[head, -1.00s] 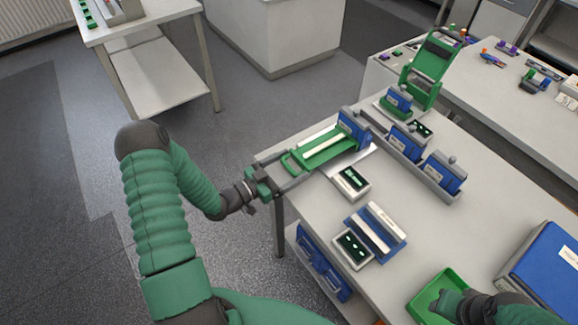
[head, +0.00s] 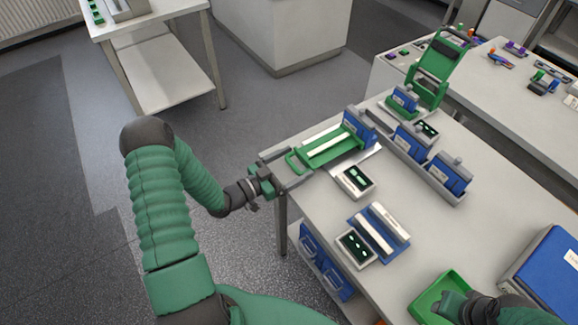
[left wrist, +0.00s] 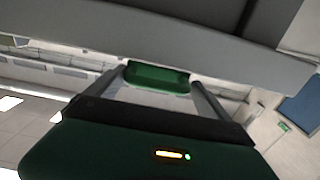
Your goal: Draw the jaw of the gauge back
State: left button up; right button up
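The gauge lies at the table's left edge: a green sliding jaw (head: 328,154) with a pale strip along it and a loop handle (head: 291,162) toward my left arm. A blue block (head: 359,127) stands upright at its far end. My left gripper (head: 297,164) is at the handle, its two fingers apart, one on each side of the handle. In the left wrist view the green handle bar (left wrist: 156,76) shows between the fingertips; whether they touch it I cannot tell. My right gripper (head: 450,303) is over a green tray, its fingers unclear.
Small display boxes (head: 355,181) stand beside the gauge. A grey rack (head: 452,190) holds blue blocks to its right. The green tray (head: 427,292) and a large blue box (head: 548,270) are at the lower right.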

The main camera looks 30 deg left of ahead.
pick_arm(q)
jog(key=shift+w+d, duration=0.1)
pick_arm(e)
jog(key=shift+a, duration=0.1)
